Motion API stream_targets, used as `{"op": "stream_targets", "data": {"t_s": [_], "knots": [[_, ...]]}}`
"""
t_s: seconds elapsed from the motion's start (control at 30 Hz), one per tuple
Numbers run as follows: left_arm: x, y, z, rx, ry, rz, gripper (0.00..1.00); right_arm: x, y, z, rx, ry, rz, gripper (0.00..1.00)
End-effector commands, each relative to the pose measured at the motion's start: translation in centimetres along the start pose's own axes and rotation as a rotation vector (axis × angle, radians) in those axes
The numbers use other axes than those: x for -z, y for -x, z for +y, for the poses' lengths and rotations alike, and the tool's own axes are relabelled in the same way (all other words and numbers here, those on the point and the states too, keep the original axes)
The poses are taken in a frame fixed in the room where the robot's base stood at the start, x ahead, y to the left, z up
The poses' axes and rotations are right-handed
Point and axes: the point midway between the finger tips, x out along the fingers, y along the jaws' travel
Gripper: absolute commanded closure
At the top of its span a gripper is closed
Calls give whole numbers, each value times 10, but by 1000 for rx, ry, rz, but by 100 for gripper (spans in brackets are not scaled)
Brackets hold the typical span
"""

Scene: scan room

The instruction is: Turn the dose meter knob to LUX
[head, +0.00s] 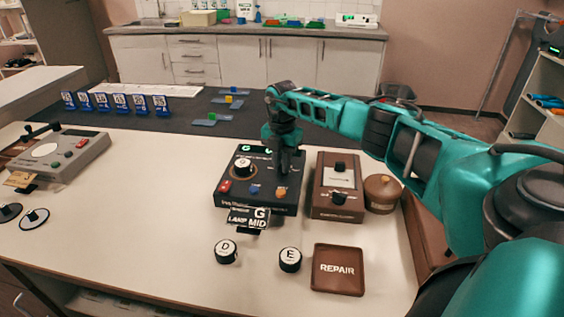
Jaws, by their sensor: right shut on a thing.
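My right gripper (286,161) reaches down from above over the right part of a black box (230,203) with a green display. It is shut on a small knob on the box's top, which the fingers mostly hide; I cannot read the knob's setting. A brown box (337,209) with a white dial panel and two dark knobs stands just right of it and looks like a meter. Its lettering is too small to read, and I cannot tell which box is the dose meter. My left gripper is out of view.
A sign reading LAMP G MID (249,218) stands before the black box. Round pieces D (226,251) and E (290,260) and a REPAIR tray (338,270) lie in front. A round brown pot (382,194) stands right. The table's left middle is clear.

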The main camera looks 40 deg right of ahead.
Motion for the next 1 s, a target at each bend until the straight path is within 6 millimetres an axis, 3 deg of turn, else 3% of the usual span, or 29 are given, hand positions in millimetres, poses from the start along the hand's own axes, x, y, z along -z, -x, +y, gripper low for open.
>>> {"op": "stream_targets", "data": {"t_s": [0.6, 0.63, 0.87, 1.0], "knots": [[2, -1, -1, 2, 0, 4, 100, -2, 2, 1, -4, -39, -5, 100], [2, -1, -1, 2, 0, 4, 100, -2, 2, 1, -4, -39, -5, 80], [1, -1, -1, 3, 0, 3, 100, -1, 1, 0, -2, -38, -3, 58], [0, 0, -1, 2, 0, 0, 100, -1, 0, 0, -1, -38, -2, 57]]}}
